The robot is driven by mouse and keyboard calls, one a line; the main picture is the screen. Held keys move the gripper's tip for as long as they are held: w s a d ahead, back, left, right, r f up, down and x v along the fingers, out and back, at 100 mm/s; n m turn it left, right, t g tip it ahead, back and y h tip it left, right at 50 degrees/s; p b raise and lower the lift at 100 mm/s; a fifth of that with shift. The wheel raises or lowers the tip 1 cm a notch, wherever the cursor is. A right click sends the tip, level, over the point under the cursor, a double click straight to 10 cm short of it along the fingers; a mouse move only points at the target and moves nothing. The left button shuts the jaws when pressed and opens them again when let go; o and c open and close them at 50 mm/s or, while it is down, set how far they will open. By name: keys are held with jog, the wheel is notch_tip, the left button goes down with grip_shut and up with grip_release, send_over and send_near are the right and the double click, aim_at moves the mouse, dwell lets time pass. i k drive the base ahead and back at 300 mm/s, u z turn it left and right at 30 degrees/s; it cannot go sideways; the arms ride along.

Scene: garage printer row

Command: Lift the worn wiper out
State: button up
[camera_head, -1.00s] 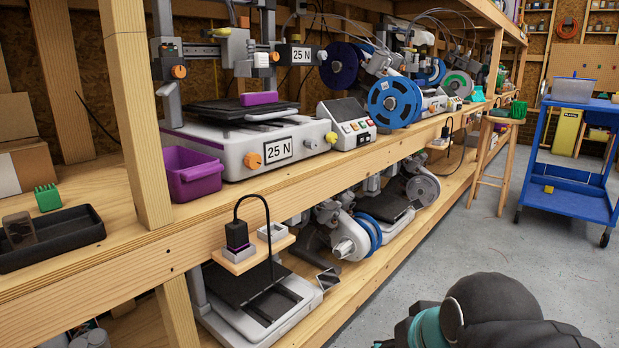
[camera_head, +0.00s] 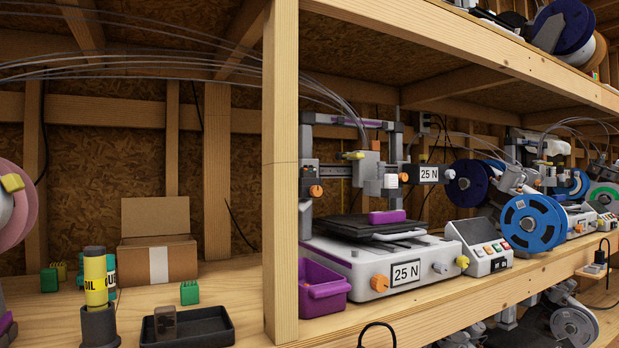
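Nothing in the head view can be told for sure as the worn wiper. The printer labelled 25 N (camera_head: 345,268) stands on the wooden shelf right of the post, with a purple block (camera_head: 387,216) on its dark bed. A small green comb-like piece (camera_head: 190,293) stands on the shelf left of the post. A dark translucent block (camera_head: 166,323) stands in a shallow black tray (camera_head: 212,326) in front of it. My gripper is not in view.
A purple bin (camera_head: 323,290) sits beside the wooden post (camera_head: 282,180). A cardboard box (camera_head: 158,260), a yellow oil bottle (camera_head: 95,280) in a dark holder and other green pieces (camera_head: 49,280) are at left. A control box (camera_head: 480,247) and blue spool (camera_head: 532,223) stand right of the printer.

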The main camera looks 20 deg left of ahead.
aim_at(306, 172)
jog(key=z, duration=0.45)
jog(key=k, duration=0.45)
jog(key=u, duration=0.9)
jog(key=i, duration=0.9)
jog(key=u, duration=0.95)
